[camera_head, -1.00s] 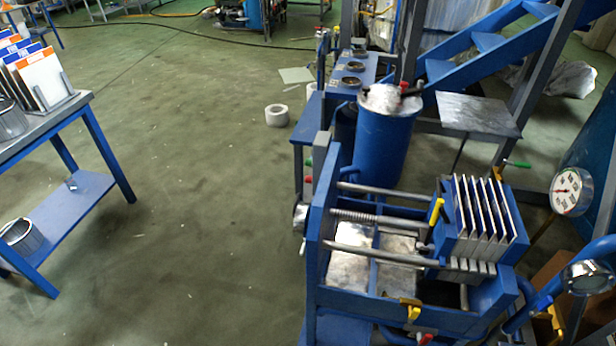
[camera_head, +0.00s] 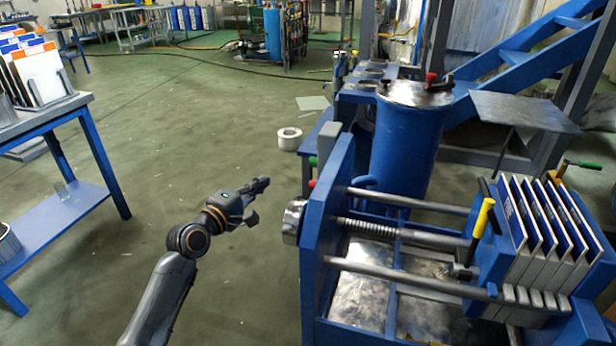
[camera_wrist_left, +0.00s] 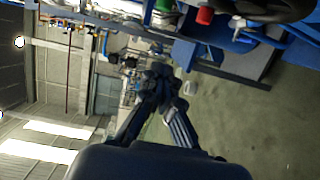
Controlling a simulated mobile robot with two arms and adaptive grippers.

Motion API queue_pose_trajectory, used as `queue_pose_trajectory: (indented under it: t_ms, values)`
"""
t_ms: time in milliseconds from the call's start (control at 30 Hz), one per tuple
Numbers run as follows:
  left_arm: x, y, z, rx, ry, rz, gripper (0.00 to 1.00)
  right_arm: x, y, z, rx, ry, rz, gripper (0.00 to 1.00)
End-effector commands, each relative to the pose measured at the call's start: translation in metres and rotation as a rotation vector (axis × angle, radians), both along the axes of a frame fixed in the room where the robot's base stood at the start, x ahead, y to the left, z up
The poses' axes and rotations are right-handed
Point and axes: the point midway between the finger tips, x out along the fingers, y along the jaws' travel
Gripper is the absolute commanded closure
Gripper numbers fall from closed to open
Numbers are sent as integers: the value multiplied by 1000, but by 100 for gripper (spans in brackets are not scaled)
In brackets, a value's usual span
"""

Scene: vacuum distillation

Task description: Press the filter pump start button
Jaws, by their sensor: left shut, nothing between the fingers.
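A green button (camera_head: 313,161) and a red button (camera_head: 312,183) stick out from the left side of a grey box (camera_head: 327,144) on the filter press frame (camera_head: 325,215). In the left wrist view the green button (camera_wrist_left: 164,5) and red button (camera_wrist_left: 205,15) show at the top edge. I cannot read any label on them. My left gripper (camera_head: 263,184) is shut and empty, left of the buttons and apart from them. Its fingers (camera_wrist_left: 160,78) point ahead in the left wrist view. My right gripper is not in view.
The press has metal rods and white plates (camera_head: 545,235) at the right. A blue tank (camera_head: 408,140) stands behind it. A blue table (camera_head: 62,190) is at the left. A white roll (camera_head: 289,138) lies on the floor. Open floor surrounds my left arm.

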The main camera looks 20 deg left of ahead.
Motion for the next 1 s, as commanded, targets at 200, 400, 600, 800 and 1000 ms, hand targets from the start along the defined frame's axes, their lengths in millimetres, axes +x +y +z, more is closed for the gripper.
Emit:
queue_pose_trajectory:
  t_ms: [200,400,600,800,1000]
  values:
    - [-1,-1,9,-21,-15,-8,100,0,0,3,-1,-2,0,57]
    - [0,-1,8,-18,-13,-7,100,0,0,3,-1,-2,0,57]
    - [14,-5,8,-20,-15,-6,100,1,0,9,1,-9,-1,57]
    - [51,-16,7,-19,-15,-8,100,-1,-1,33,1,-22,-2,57]
    - [89,-26,6,-18,-16,-7,100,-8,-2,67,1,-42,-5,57]
